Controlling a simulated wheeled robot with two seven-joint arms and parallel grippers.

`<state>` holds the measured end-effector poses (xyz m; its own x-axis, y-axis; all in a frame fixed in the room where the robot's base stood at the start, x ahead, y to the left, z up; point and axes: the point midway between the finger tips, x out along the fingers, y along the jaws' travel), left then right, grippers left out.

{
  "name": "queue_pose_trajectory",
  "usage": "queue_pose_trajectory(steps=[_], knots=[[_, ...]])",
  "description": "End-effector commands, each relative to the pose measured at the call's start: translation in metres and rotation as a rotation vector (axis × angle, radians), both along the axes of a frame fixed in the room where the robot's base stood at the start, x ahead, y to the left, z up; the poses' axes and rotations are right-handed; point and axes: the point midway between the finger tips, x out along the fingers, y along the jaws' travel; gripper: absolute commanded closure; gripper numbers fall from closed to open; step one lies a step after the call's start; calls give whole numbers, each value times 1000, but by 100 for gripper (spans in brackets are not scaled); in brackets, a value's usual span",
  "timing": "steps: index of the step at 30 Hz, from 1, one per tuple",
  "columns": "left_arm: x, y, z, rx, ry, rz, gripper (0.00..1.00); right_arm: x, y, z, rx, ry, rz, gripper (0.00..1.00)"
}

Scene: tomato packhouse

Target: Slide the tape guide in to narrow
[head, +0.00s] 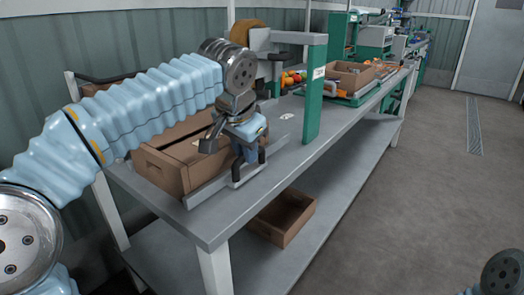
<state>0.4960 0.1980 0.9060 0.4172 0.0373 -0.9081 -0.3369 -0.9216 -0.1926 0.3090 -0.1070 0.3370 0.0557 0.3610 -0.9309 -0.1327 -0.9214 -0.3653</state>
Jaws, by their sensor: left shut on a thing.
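The tape guide (207,191) is a long grey metal rail lying along the front edge of the bench, beside an open brown carton (158,172). My left gripper (246,164) points down at the rail's far end, near an upright handle. It is shut on the guide there, though the gripper itself hides much of the contact. The taping machine's green post (314,90) stands just beyond, with a brown tape roll (241,32) behind my left wrist. My right gripper is out of view.
The grey bench (285,155) runs away to the upper right. Another carton (350,76) and red and orange produce (291,78) are farther along. A brown carton (287,215) sits on the lower shelf. The floor at right is clear.

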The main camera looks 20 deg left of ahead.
Motion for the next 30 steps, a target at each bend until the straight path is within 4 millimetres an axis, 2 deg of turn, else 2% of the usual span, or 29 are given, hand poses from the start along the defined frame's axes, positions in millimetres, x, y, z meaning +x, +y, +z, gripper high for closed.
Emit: queue_pose_trajectory(steps=[7, 8, 12, 23, 26, 30], knots=[[2, 5, 2, 5, -10, 5, 100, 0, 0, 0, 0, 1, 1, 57], [2, 5, 2, 5, -11, 6, 78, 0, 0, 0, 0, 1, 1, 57], [2, 5, 2, 5, -10, 5, 57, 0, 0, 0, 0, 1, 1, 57], [0, 2, 6, 3, -7, 2, 56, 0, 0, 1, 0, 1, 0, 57], [-6, 2, 19, 2, -9, 2, 56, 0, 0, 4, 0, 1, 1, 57], [-20, 0, 50, 2, -11, 1, 56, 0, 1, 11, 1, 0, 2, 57]])
